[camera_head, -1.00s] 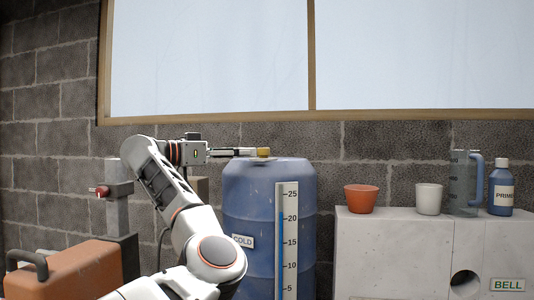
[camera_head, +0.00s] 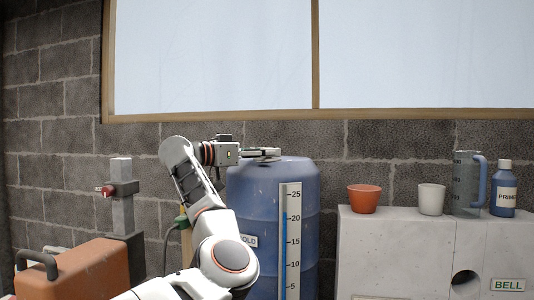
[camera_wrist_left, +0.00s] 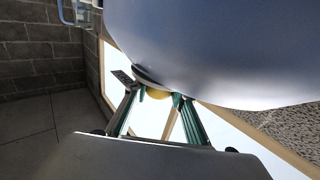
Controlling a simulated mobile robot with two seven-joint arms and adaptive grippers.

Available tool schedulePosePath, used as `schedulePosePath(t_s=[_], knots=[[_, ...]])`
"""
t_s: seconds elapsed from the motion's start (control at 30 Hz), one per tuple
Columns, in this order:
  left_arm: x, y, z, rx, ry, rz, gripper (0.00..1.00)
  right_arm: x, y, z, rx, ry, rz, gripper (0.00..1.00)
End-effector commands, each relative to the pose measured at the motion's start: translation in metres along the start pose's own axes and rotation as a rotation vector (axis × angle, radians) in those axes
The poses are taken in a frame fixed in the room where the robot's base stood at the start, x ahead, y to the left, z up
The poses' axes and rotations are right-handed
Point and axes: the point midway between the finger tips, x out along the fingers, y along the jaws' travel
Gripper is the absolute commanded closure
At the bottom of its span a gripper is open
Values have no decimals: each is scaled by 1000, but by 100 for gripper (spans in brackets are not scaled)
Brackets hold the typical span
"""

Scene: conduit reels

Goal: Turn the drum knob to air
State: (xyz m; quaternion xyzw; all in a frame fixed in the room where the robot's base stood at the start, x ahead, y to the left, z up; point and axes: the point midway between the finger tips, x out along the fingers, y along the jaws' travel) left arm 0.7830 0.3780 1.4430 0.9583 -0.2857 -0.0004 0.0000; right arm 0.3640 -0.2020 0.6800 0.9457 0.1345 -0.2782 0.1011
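The blue drum (camera_head: 255,205) stands at the wall in the middle of the head view. My left gripper (camera_head: 270,153) reaches in from the left, level with the drum's top. In the left wrist view a yellow knob (camera_wrist_left: 157,94) shows between the tips of its two green-grey fingers; the gripper also shows there (camera_wrist_left: 159,97). The fingers lie on either side of the knob, and I cannot tell whether they touch it. In the head view the knob is hidden at the fingers. No air marking is readable. My right gripper is not in view.
A grey block (camera_head: 400,250) at the right holds an orange cup (camera_head: 363,200), a white cup (camera_head: 431,199), a jug (camera_head: 465,185) and a blue bottle (camera_head: 503,190). A white scale (camera_head: 289,240) stands before the drum. An orange case (camera_head: 85,272) and grey post (camera_head: 122,210) are at left.

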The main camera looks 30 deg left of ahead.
Motion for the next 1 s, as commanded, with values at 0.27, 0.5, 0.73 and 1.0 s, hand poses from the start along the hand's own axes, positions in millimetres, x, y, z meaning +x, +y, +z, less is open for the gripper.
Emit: schedulePosePath(t_s=[0.27,0.5,0.73,1.0], knots=[[0,0,1,0,-2,-15,97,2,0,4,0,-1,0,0],[0,-2,7,-1,-7,-154,97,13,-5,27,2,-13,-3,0],[-1,-2,2,-1,-6,-301,97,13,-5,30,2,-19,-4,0],[-1,0,-1,0,0,-398,97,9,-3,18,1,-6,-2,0]])
